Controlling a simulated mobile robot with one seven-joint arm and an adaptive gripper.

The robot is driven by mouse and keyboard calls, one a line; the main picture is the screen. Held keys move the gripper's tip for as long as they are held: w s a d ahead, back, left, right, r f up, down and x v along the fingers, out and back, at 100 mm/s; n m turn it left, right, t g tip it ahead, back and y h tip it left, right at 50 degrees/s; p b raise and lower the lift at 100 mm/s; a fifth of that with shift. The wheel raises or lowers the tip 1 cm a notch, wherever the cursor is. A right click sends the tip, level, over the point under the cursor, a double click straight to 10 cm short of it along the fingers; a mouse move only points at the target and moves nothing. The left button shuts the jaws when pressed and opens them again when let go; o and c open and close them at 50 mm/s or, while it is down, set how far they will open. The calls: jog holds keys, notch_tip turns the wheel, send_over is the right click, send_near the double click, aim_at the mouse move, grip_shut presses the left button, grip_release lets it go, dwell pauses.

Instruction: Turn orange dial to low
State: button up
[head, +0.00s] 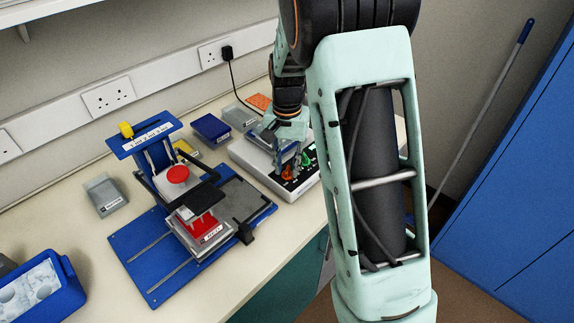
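The finger gap and the dial's setting are too small to read.
A blue-based stand (148,237) with a red button and yellow knob is left of the instrument. A blue ice tub (68,285) is at front left. My arm hides the bench's right side.

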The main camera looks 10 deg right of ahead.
aim_at(287, 170)
notch_tip(287, 170, up, 12)
dwell(0.6)
